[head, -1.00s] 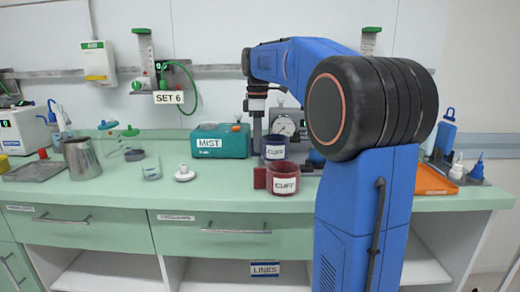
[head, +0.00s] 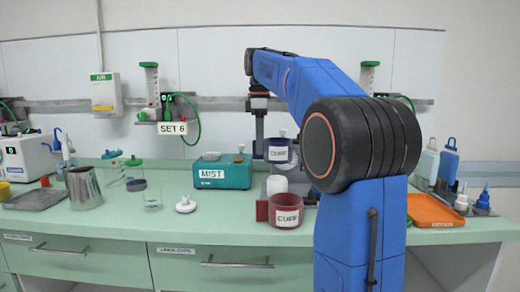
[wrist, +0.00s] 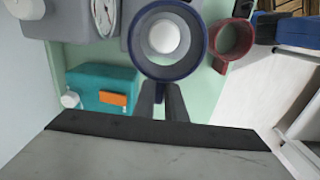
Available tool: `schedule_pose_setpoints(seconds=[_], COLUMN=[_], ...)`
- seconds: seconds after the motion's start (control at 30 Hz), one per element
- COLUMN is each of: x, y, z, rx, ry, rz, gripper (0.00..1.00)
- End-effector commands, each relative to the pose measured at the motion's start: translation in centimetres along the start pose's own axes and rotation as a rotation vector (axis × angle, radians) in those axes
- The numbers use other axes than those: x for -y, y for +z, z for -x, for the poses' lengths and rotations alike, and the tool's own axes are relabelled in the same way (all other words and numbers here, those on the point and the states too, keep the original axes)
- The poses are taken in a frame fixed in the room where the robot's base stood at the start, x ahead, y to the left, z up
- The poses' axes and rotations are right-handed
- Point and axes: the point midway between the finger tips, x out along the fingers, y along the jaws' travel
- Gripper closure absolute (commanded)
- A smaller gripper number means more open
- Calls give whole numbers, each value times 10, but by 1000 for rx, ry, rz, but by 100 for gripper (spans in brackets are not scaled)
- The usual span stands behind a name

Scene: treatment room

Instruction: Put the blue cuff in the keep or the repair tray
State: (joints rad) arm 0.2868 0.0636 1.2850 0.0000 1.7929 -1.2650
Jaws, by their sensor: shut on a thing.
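The blue cuff (head: 279,151) is a dark blue cup-like ring with a white CUFF label. A dark grey tray (head: 35,199) lies at the left. I cannot tell which is keep or repair.
A red cuff (head: 286,214) stands below and in front of the blue one, a white container (head: 277,184) behind it. The teal MIST box (head: 222,172) is to the left. Bottles (head: 449,158) stand behind the orange tray. The front counter strip is mostly clear.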

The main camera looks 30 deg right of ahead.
Motion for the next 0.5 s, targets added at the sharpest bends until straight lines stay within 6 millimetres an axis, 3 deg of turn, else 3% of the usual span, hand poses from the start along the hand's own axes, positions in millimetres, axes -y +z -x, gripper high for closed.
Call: schedule_pose_setpoints(seconds=[0.5], x=[0], y=[0], z=[21], rx=[0], ry=[1], rz=[0], gripper=[100])
